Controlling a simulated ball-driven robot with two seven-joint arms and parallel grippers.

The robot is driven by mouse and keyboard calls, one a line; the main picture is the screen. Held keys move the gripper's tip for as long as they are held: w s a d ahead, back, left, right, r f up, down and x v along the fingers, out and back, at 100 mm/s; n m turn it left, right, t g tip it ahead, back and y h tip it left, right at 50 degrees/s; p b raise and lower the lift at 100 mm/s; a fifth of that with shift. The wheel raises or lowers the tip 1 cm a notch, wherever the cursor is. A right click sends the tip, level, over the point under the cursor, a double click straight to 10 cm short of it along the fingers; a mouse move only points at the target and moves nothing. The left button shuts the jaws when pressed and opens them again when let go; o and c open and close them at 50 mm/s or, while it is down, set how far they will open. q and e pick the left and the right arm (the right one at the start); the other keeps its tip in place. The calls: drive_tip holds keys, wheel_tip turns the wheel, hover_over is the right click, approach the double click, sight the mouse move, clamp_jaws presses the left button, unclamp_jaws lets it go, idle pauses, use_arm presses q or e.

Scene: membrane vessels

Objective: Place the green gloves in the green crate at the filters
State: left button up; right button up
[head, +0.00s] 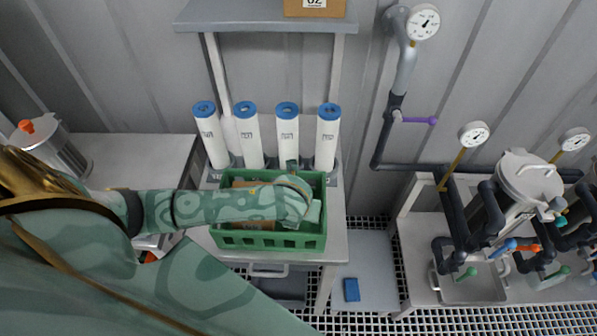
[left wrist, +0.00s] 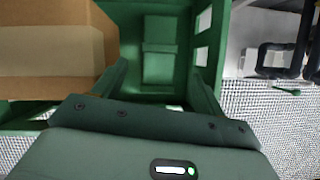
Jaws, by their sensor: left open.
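The green crate (head: 270,241) stands on the table in front of the white filters (head: 247,140). My left arm reaches across the crate from the left, and my left gripper (head: 300,200) is over its right part. In the left wrist view the open left gripper (left wrist: 158,75) points down into the crate (left wrist: 211,45). A flat green bundle, apparently the green gloves (left wrist: 161,63), lies inside between and beyond the fingers. I cannot tell whether the fingers touch it. The hand and arm hide much of the crate's inside in the head view. My right gripper is not in view.
A brown cardboard box (left wrist: 50,50) fills the crate's left side, close to the left finger. A shelf (head: 262,14) hangs above the filters. Dark pipes with gauges (head: 473,135) and a steel vessel (head: 528,180) stand to the right. A blue item (head: 351,290) lies lower down.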

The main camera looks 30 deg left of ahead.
use_arm(q)
drive_tip(key=p+v, duration=0.2)
drive_tip(key=v, duration=0.3)
drive_tip(key=shift+s+r, duration=0.15)
drive_tip(key=shift+r, duration=0.15)
